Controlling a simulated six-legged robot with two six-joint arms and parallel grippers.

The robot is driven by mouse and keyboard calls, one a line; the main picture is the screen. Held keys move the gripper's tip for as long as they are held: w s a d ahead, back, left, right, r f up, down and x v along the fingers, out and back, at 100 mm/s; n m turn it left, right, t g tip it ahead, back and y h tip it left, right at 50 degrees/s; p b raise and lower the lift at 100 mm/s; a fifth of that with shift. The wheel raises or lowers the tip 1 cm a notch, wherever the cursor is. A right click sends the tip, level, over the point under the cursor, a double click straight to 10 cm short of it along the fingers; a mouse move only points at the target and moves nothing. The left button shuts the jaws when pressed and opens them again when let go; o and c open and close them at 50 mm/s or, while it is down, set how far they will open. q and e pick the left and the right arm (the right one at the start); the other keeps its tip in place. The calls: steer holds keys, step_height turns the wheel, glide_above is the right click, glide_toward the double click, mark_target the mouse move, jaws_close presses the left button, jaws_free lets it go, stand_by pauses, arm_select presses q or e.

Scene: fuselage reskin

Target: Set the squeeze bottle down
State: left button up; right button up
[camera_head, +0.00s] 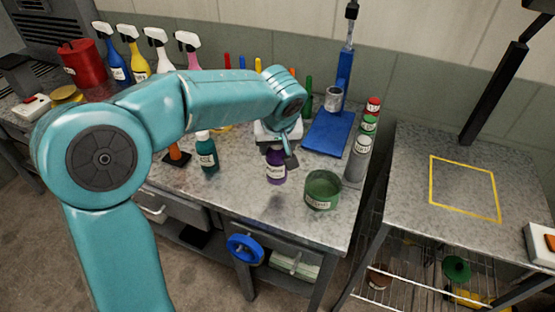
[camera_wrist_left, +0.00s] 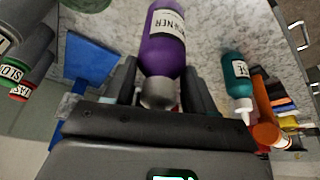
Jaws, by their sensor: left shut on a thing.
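A purple squeeze bottle (camera_head: 276,167) with a white label is upright over the front part of the grey bench top. My left gripper (camera_head: 285,143) comes down from above and is shut on it near its top. A faint dark patch shows on the bench below the bottle, so it seems held slightly above the surface; contact cannot be told for sure. In the left wrist view the purple bottle (camera_wrist_left: 165,45) sits between the two dark fingers of the left gripper (camera_wrist_left: 162,85), its grey cap nearest the palm. My right gripper is not in view.
A green tub (camera_head: 322,190) stands right of the bottle and a teal bottle (camera_head: 207,153) left of it. A grey canister (camera_head: 356,163) and a blue stand (camera_head: 328,134) are at right. Several spray bottles line the back. A yellow-outlined square (camera_head: 464,187) on the right-hand table is empty.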

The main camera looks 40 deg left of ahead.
mark_target(278, 161)
arm_select(q)
steer(key=shift+w+d+f, duration=0.1)
steer(key=shift+f, duration=2.25)
steer(key=shift+f+b, duration=0.2)
steer(key=shift+b, duration=0.1)
steer(key=o, duration=1.5)
steer(key=shift+r, duration=0.15)
